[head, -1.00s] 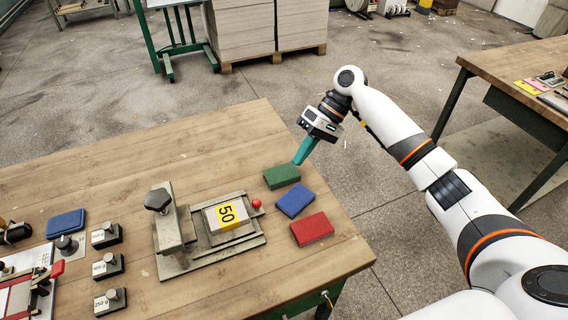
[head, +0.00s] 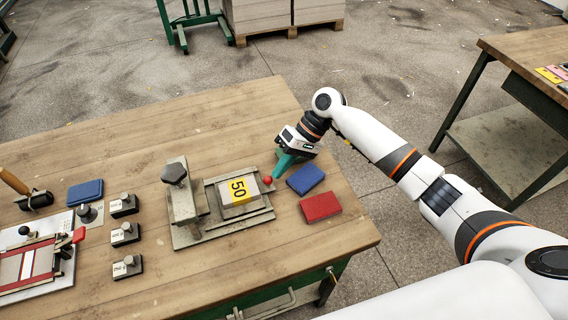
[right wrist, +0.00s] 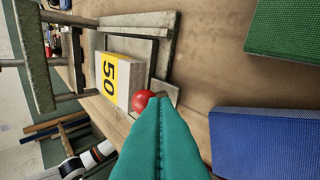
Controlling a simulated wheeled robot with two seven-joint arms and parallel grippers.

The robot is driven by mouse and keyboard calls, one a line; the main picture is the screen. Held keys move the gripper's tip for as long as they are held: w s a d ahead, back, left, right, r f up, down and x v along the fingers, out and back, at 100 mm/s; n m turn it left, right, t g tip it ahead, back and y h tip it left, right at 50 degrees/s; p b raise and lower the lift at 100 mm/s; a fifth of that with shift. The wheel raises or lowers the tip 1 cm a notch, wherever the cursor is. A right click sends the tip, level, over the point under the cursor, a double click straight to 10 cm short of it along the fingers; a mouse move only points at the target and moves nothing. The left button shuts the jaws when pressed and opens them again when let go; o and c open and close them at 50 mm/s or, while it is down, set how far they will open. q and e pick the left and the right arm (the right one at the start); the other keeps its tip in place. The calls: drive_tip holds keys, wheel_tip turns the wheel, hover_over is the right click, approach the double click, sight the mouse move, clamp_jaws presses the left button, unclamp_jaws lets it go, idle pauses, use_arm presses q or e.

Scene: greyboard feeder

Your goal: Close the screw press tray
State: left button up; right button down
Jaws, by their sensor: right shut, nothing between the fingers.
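The grey metal screw press (head: 183,205) stands on the wooden table, with its dark screw knob (head: 174,173) on top. Its tray (head: 258,212) extends to the right of the upright frame and carries a block with a yellow label reading 50 (head: 239,190). A red ball knob (head: 268,180) sits at the tray's right end; it also shows in the right wrist view (right wrist: 142,101). My right gripper (head: 274,178) has teal fingers, shut and empty, with the tips right beside the red knob. I cannot tell whether they touch it. My left gripper is out of view.
Blue (head: 305,179) and red (head: 321,207) pads lie right of the tray. A green pad (right wrist: 285,30) shows in the right wrist view. Several small weights (head: 126,234), a blue pad (head: 85,192) and a red-framed device (head: 35,264) lie left of the press.

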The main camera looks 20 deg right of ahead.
sight(224, 193)
drive_tip(key=shift+a+r, duration=0.1)
drive_tip(key=shift+a, duration=0.15)
drive_tip(key=a+p, duration=0.1)
drive_tip(key=a, duration=0.3)
drive_tip(key=a+p, duration=0.1)
drive_tip(key=a, duration=0.3)
drive_tip(key=a+p, duration=0.2)
drive_tip(key=a, duration=0.2)
drive_tip(key=shift+s, duration=0.25)
drive_tip(key=shift+d, duration=0.1)
